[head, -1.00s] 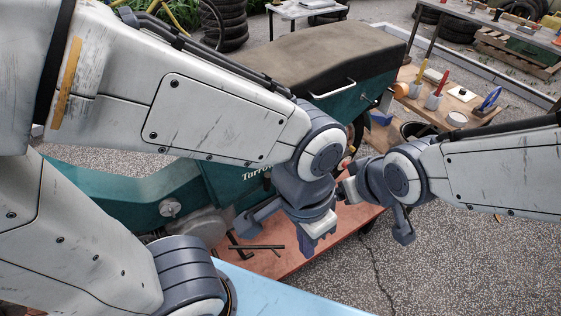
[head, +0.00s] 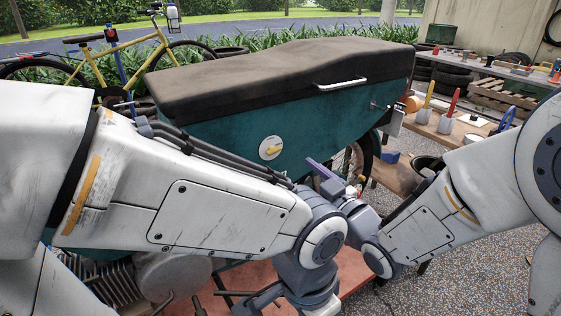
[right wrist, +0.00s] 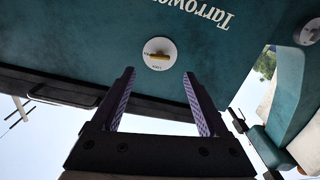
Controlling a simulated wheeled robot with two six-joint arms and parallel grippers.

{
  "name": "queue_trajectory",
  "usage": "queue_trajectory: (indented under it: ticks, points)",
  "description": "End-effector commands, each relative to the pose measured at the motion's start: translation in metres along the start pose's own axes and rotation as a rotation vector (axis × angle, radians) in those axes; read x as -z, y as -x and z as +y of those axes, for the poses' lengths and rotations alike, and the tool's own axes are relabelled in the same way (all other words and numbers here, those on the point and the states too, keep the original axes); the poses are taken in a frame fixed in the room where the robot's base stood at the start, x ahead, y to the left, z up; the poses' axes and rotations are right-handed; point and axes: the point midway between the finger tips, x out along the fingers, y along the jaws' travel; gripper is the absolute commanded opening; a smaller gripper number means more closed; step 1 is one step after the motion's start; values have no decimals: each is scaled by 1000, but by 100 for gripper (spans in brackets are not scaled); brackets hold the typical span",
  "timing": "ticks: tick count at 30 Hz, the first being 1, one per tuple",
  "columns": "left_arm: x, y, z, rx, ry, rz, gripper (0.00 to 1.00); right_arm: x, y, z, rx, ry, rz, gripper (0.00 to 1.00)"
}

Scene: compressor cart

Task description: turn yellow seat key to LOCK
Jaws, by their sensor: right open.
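The yellow seat key (head: 270,149) sits in a round white dial on the teal side panel under the dark seat. In the right wrist view, the key (right wrist: 159,54) is a yellow bar lying about level across the dial, with small labels too small to read. My right gripper (head: 322,174) is in front of the panel, below and right of the dial. In the right wrist view its open, empty jaws (right wrist: 159,73) point at the panel, with the dial lined up between and beyond the fingertips. My left gripper (head: 285,300) is low, partly cut off by the picture's bottom edge.
The long dark seat (head: 285,75) with a white handle (head: 342,85) overhangs the panel. My left forearm crosses below the dial. A keyed lock with a tag (head: 390,115) is at the panel's right end. A wooden bench (head: 405,175) with tools stands right.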

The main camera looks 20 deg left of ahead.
Motion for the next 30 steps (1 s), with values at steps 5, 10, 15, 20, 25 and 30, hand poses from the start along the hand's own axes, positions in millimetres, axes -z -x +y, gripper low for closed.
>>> queue_trajectory:
  ticks: [5, 10, 15, 20, 25, 30]
  points:
    - [0, 2, 0, 0, 0, 0, 0, 0, -36, -1, 2, 0, -1, 78]
    - [0, 3, 0, 0, 0, 0, 0, 0, -64, -1, 1, 0, -2, 78]
    - [0, 3, 0, 0, 0, 0, 0, 0, -78, 0, -1, -1, -3, 78]
    - [0, 3, 0, 0, 0, 0, 0, -1, -82, 0, -1, -1, -4, 78]
    - [0, 3, 0, 0, 0, 0, 0, -1, -82, 0, -1, -1, -3, 78]
    - [0, 3, 0, 0, 0, 0, 0, 0, -82, 0, -1, -1, -3, 12]
